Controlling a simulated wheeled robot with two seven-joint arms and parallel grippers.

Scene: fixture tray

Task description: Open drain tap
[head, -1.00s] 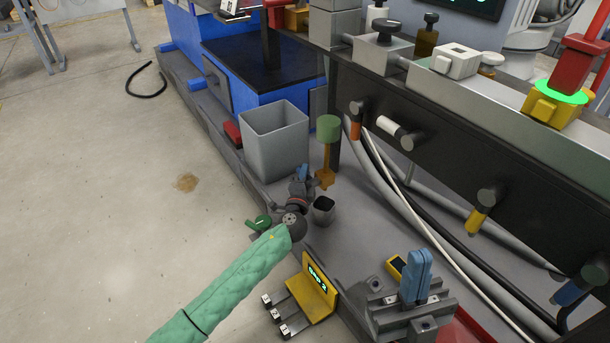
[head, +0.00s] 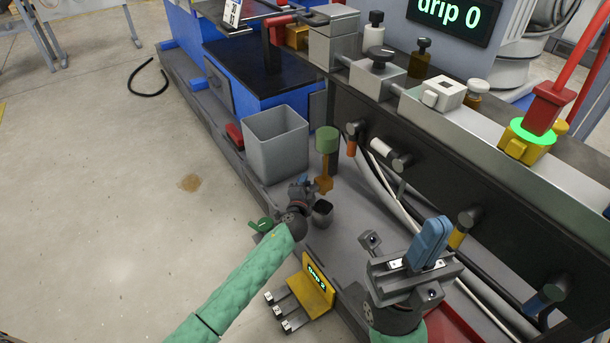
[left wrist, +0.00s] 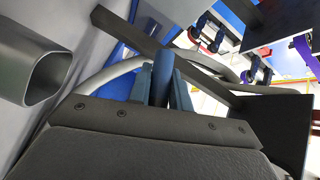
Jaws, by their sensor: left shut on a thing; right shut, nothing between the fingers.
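Several black stubs with coloured levers line the dark panel: an orange lever (head: 352,146), a white lever (head: 382,148), a yellow lever (head: 457,237) and a blue lever (head: 545,297). I cannot tell which is the drain tap. My left gripper (head: 303,180) is low beside the orange base of a green-topped post (head: 327,140). In the left wrist view its fingers (left wrist: 162,95) are shut on a dark blue piece (left wrist: 163,68), mostly hidden. My right gripper (head: 432,240) is shut and empty, blue fingers pointing up, in front of the panel.
A grey bin (head: 275,140) stands behind my left gripper, and a small dark cup (head: 322,213) is beside it. A yellow stand (head: 318,285) is at the front. Hoses run below the panel. A screen (head: 450,12) reads "drip 0". Open floor lies left.

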